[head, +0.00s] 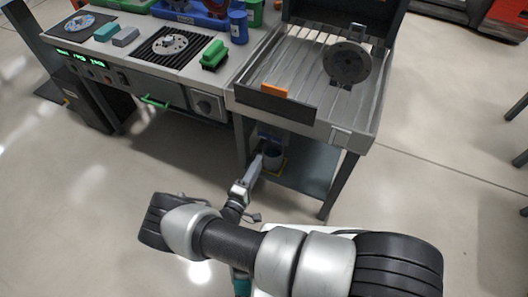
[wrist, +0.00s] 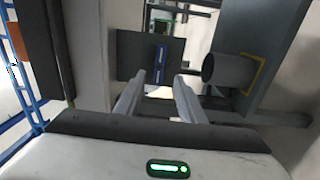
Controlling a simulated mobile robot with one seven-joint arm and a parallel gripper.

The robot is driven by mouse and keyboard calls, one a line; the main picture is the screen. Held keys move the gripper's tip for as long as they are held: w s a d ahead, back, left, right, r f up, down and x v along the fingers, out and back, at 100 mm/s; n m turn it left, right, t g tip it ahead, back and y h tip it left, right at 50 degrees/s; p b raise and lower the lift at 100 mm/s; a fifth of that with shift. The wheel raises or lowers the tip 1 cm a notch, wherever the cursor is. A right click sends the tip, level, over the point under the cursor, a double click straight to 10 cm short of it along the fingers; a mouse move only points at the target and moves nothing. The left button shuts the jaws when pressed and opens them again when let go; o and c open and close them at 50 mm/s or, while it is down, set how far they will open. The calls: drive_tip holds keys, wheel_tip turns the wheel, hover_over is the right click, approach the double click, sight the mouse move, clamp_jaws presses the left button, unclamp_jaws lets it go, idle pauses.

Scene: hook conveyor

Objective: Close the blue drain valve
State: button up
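The blue drain valve shows in the wrist view as a blue handle (wrist: 160,65) with pale marks, in front of a dark grey plate (wrist: 130,52). The handle runs up and down in that picture. In the head view a small blue part (head: 267,136), likely the valve, shows under the sink bench. My gripper (wrist: 158,84) is open and empty, its two fingers apart, with the handle seen between and beyond the fingertips. Contact with the handle does not show. In the head view my gripper (head: 256,166) reaches under the bench, its tips partly hard to make out.
A grey bucket (wrist: 222,70) on a yellow-edged square is right of the fingers in the wrist view; the bucket (head: 272,158) also shows on the lower shelf (head: 305,172). A bench leg (head: 338,187) stands to the right. The sink tray (head: 357,128) is overhead. Open floor lies in front.

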drive_tip(key=v, duration=0.5)
drive_tip(key=shift+s+a, duration=0.1)
drive_tip(key=shift+s, duration=0.15)
drive_tip(key=shift+r, duration=0.1)
drive_tip(key=w+d+r+m+g+h, duration=0.1)
drive_tip(key=d+r+m+g, duration=0.35)
drive_tip(key=r, duration=0.55)
drive_tip(key=d+r+m+g+h, duration=0.1)
drive_tip(key=d+r+m+g, duration=0.2)
drive_tip(key=d+r+g, duration=0.5)
drive_tip(key=w+d+r+m+g+h, duration=0.1)
drive_tip(key=d+r+m+g, duration=0.2)
drive_tip(key=r, duration=0.9)
drive_tip(key=s+d+r+m+t+y, duration=0.2)
drive_tip(key=s+d+r+y, duration=0.25)
drive_tip(key=s+r, duration=0.45)
drive_tip(key=s+d+r+m+t+y, duration=0.1)
drive_tip(key=s+d+r+t+y, duration=0.15)
drive_tip(key=s+r+y, duration=0.6)
wheel_tip(320, 180, up, 20)
drive_tip(key=w+h+p, duration=0.2)
drive_tip(key=h+p, duration=0.1)
drive_tip(key=p, duration=1.4)
drive_tip(key=shift+f+h, duration=0.25)
drive_tip(key=shift+h, duration=0.15)
